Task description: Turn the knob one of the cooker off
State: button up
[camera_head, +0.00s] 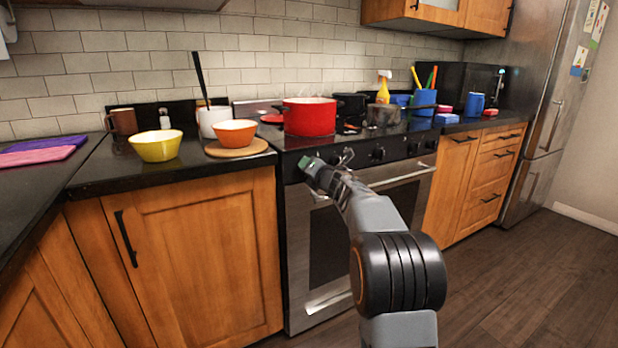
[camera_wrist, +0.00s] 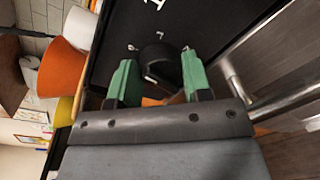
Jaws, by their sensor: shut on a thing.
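The cooker (camera_head: 326,245) stands in the middle of the head view, with its dark knob panel above the oven door. My gripper (camera_head: 308,164) is at the left end of that panel. In the wrist view, the two green fingers of my gripper (camera_wrist: 159,60) stand on either side of a round black knob (camera_wrist: 160,66), shut on it. A white "1" shows on the panel near this knob. In the head view my gripper hides this knob. The knob's exact angle is hard to tell.
A red pot (camera_head: 308,117) sits on the cooktop above my gripper. The oven handle (camera_head: 405,177) sticks out below the panel. An orange bowl (camera_head: 233,133) on a round wooden board and a yellow bowl (camera_head: 156,146) stand on the left counter. The floor at right is clear.

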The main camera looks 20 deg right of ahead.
jog(key=shift+r+n+b, duration=0.15)
jog(key=shift+n+b, duration=0.6)
jog(key=shift+n, duration=0.35)
jog(key=shift+r+n, duration=0.15)
jog(key=shift+n, duration=0.15)
jog(key=o, duration=0.9)
jog(key=shift+f, duration=0.25)
jog(key=s, duration=0.9)
jog(key=s+d+r, duration=0.1)
jog(key=s, duration=0.3)
jog(key=shift+s, duration=0.25)
